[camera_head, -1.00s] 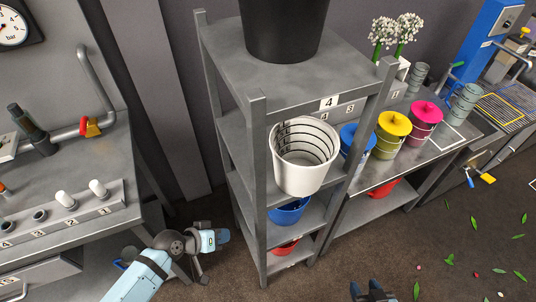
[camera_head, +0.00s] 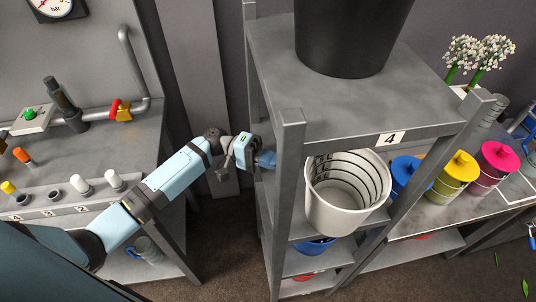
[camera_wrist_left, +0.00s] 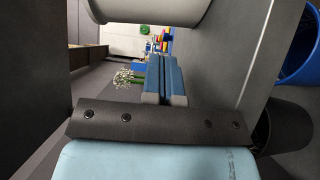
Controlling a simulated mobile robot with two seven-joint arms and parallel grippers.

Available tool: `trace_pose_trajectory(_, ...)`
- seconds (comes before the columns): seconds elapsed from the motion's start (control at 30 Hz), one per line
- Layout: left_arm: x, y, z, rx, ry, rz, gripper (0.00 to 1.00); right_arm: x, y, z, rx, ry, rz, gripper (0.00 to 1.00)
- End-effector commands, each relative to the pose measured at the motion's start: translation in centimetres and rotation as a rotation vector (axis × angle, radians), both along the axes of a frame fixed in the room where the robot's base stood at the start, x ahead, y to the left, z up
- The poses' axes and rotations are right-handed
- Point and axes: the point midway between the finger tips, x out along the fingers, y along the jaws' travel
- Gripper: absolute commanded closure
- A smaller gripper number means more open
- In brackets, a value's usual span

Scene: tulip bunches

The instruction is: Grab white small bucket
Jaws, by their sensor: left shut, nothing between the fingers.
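The white small bucket (camera_head: 346,205), with dark lines inside its wall, stands on a shelf of the grey rack under the plate marked 4. In the left wrist view a pale rounded edge, likely the bucket (camera_wrist_left: 150,12), shows at the top. My left gripper (camera_head: 266,159) is at the rack's left side, left of the bucket and apart from it, partly hidden by the front post. In the left wrist view its blue fingers (camera_wrist_left: 164,82) are together with nothing between them. My right gripper is not in view.
The grey rack's front post (camera_head: 288,190) stands between my left gripper and the bucket. A black bucket (camera_head: 350,40) is on top, a blue one (camera_head: 315,247) below. Lidded buckets, including a yellow one (camera_head: 455,178), stand right. A workbench (camera_head: 110,155) is at left.

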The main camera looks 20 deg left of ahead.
Motion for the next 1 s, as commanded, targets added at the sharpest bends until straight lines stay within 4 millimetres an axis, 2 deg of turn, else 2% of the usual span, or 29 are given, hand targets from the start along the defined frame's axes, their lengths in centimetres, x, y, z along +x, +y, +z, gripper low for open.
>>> trace_pose_trajectory(0.03,0.0,-1.3,0.4,-0.003,0.0,-0.002,1.0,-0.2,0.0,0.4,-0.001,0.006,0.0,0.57)
trace_pose_trajectory(0.2,0.0,-4.9,0.3,-0.002,0.002,0.0,1.0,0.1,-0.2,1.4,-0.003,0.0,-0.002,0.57)
trace_pose_trajectory(0.27,0.0,-6.1,0.3,-0.002,0.001,-0.001,1.0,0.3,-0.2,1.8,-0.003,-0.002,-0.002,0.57)
trace_pose_trajectory(0.4,-1.7,-7.4,0.3,0.0,0.001,0.0,1.0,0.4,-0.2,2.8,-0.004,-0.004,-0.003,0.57)
trace_pose_trajectory(0.6,-2.7,-8.4,0.0,0.001,0.001,0.002,1.0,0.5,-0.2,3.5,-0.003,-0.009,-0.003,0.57)
trace_pose_trajectory(1.0,-2.9,-8.6,-0.1,0.0,0.0,0.001,1.0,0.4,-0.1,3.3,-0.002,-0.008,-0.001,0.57)
